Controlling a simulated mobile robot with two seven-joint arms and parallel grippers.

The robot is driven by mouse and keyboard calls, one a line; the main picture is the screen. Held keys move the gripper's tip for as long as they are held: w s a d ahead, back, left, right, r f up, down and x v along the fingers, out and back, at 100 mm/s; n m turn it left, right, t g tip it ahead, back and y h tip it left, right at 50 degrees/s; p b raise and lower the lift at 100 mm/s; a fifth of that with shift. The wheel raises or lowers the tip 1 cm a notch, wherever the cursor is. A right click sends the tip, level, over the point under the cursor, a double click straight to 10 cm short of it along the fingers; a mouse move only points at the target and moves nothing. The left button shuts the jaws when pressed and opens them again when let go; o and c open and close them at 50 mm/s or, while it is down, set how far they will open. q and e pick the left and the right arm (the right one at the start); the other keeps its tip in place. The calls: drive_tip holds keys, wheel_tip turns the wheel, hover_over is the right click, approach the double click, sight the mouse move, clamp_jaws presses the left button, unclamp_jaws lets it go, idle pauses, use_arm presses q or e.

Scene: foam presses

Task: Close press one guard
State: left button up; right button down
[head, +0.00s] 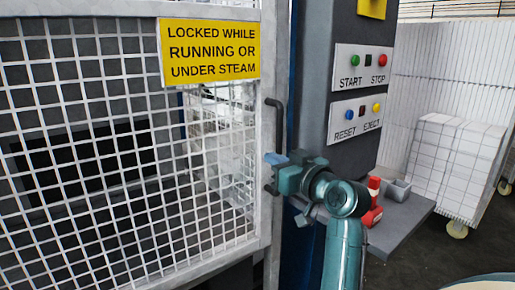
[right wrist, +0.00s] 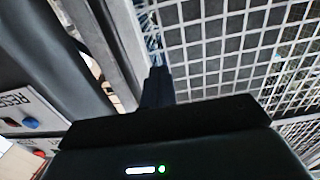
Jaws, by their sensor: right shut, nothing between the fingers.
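The press guard (head: 130,130) is a white wire-mesh door that fills the left of the head view, with a yellow "locked while running" sign (head: 210,51). Its dark upright handle (head: 278,112) is on the right-hand frame. My right gripper (head: 274,159) is shut and empty at the lower part of the handle, over the guard's edge; I cannot tell whether it touches. In the right wrist view its dark fingers (right wrist: 157,87) point at the guard frame and mesh (right wrist: 235,45). I cannot tell whether the guard is fully closed. My left gripper is not in view.
The grey press post carries a start/stop panel (head: 362,69) and a reset/eject panel (head: 356,117). A grey shelf (head: 405,222) below holds a red object (head: 373,217) and small grey bins (head: 397,191). A wheeled cart with white blocks (head: 452,165) stands at right.

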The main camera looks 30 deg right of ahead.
sight(250, 146)
drive_tip(key=w+p, duration=0.1)
drive_tip(key=w, duration=0.5)
drive_tip(key=shift+r, duration=0.1)
drive_tip(key=shift+w, duration=0.5)
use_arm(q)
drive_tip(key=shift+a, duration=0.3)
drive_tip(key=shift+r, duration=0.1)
